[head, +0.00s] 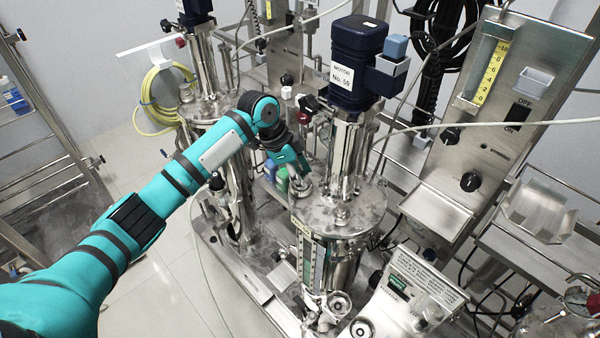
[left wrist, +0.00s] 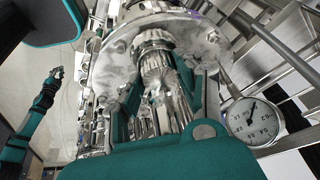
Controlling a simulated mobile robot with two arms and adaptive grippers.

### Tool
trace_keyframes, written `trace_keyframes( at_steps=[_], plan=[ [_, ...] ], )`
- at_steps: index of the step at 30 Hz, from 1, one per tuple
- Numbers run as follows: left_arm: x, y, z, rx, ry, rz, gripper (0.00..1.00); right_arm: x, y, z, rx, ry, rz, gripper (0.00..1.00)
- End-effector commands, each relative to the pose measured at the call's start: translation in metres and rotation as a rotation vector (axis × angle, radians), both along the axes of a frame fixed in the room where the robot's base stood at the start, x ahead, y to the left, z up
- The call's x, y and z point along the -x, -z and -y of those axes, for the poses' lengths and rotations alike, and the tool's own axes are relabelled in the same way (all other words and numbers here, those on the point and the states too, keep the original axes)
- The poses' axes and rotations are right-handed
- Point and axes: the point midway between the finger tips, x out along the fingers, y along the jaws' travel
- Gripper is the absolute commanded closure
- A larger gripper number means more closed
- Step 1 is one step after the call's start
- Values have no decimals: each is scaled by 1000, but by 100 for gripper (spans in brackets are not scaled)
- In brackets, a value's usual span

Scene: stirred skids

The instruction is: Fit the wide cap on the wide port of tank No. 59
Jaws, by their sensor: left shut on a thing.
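Tank No. 59 (head: 340,212) is a steel vessel with a round lid under the dark blue motor (head: 357,60) labelled No. 59. My left gripper (head: 298,176) reaches in from the left and points down at the left edge of this lid. It is shut on a ribbed metal piece that looks like the wide cap (left wrist: 157,72), between the teal fingers in the left wrist view. The tank's flange (left wrist: 190,38) is right beyond the piece. The wide port is not clearly seen; whether the cap touches it I cannot tell. My other arm's gripper (left wrist: 53,76) appears small at left.
A second tank (head: 210,105) stands behind my left arm. A pressure gauge (left wrist: 252,118) is close on the right in the wrist view. A steel control panel (head: 500,120) stands to the right.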

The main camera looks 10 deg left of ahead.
Motion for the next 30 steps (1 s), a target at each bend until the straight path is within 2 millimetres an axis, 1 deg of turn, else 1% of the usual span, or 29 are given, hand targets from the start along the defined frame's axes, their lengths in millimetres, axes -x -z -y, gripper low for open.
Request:
trace_keyframes(
  at_steps=[7, 8, 13, 19, 22, 23, 30],
  plan=[
    [0, 0, 0, 0, 0, 0, 100, 0, 0, 0, 0, 0, 0, 100],
    [0, 0, 0, 0, 0, 0, 60, 0, 0, 0, 0, 0, 0, 100],
    [0, 0, 0, 0, 0, 0, 38, 0, 0, 0, 0, 0, 0, 100],
    [0, 0, 0, 0, 0, 0, 37, 0, 0, 0, 0, 0, 0, 100],
    [0, 0, 0, 0, 0, 0, 24, 0, 0, 0, 0, 0, 0, 100],
    [0, 0, 0, 0, 0, 0, 22, 0, 0, 0, 0, 0, 0, 100],
    [0, 0, 0, 0, 0, 0, 22, 0, 0, 0, 0, 0, 0, 100]
  ],
)
